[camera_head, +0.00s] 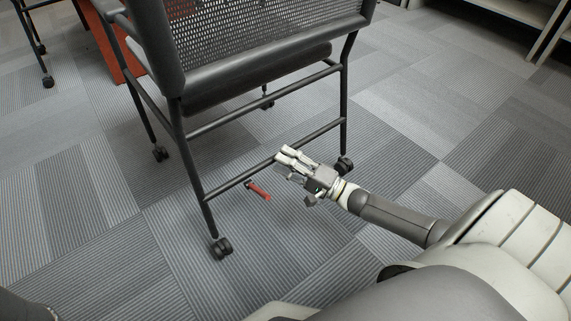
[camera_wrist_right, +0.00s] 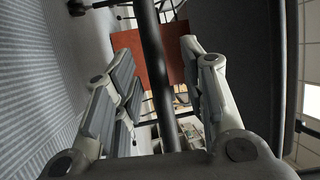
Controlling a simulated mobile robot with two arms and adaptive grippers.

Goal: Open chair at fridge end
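A black chair (camera_head: 187,93) with a mesh back and caster wheels stands upright in front of me. My right gripper (camera_head: 287,158) is at the right part of this crossbar. In the right wrist view my right gripper (camera_wrist_right: 160,100) has its fingers spread, with a dark bar (camera_wrist_right: 158,70) running between them and gaps on both sides. Whether the bar lies fully between the fingertips is hard to tell. My left gripper is not in view.
A red-brown panel (camera_head: 118,50) stands behind the chair at the left, with another caster chair leg (camera_head: 36,35) at the far left. A shelf unit (camera_head: 515,12) is at the back right. The carpet on the right is clear.

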